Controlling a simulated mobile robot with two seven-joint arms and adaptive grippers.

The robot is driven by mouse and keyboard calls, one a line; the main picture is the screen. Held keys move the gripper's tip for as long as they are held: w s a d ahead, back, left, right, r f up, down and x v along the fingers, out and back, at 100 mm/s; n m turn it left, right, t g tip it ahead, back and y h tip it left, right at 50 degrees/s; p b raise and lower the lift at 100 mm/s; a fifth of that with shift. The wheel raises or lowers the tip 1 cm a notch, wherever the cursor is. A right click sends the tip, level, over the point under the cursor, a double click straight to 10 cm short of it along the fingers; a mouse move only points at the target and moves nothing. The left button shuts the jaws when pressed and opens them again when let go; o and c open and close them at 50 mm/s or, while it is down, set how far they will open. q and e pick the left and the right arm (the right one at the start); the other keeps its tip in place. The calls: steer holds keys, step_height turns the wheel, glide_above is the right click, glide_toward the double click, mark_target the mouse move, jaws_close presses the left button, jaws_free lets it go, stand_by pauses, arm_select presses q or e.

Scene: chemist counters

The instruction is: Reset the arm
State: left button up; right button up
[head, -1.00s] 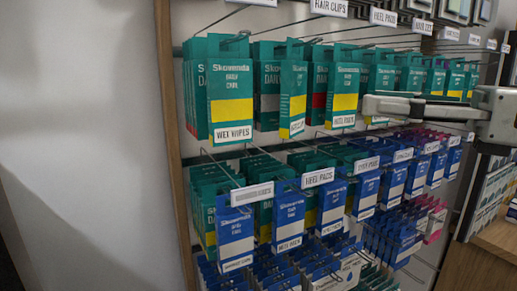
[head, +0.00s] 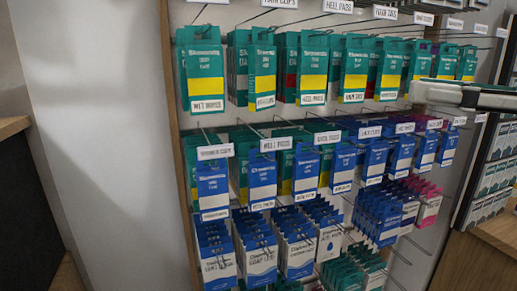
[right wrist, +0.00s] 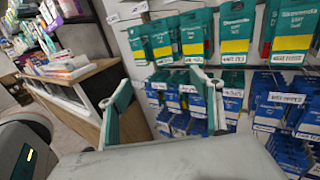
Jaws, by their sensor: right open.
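My right gripper (head: 418,91) comes in from the right edge of the head view, in front of the right part of the product rack. In the right wrist view its two fingers stand wide apart (right wrist: 159,80), with nothing between them. The rack's hanging boxes show behind and right of the fingers. My left gripper is not in view.
The wall rack holds rows of green boxes (head: 205,72) and blue boxes (head: 262,180) on protruding metal hooks. A wooden counter (right wrist: 85,85) stands left in the wrist view. Plain wall (head: 90,120) is left of the rack.

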steer(key=w+a+f+m+g+y, duration=0.2)
steer(key=a+f+g+y, duration=0.25)
steer(key=f, duration=0.25)
steer(key=w+d+f+m+t+h, duration=0.2)
steer(key=w+f+m+t+h, duration=0.15)
steer(key=f+m, duration=0.65)
steer(key=w+d+f+m+t+h, duration=0.25)
steer(key=f+m+t, duration=0.25)
steer(key=f+m, duration=0.5)
steer(key=w+d+f+m+t+h, duration=0.1)
steer(key=w+f+m+t+h, duration=0.3)
steer(key=f+m, duration=0.6)
steer(key=s+a+f+m+g+h, duration=0.1)
steer(key=s+f+m+g+h, duration=0.1)
steer(key=s+f, duration=0.5)
steer(key=s+a+f+m+g+h, duration=0.2)
steer(key=s+f+m+g, duration=0.2)
steer(key=f, duration=1.4)
steer(key=s+a+f+m+g+h, duration=0.1)
steer(key=s+f+m+g+h, duration=0.1)
steer(key=s+f, duration=0.8)
step_height(320, 180, down, 3)
steer(key=shift+a+r+m+g, duration=0.1)
steer(key=shift+a+m+g, duration=0.25)
steer(key=shift+m, duration=0.45)
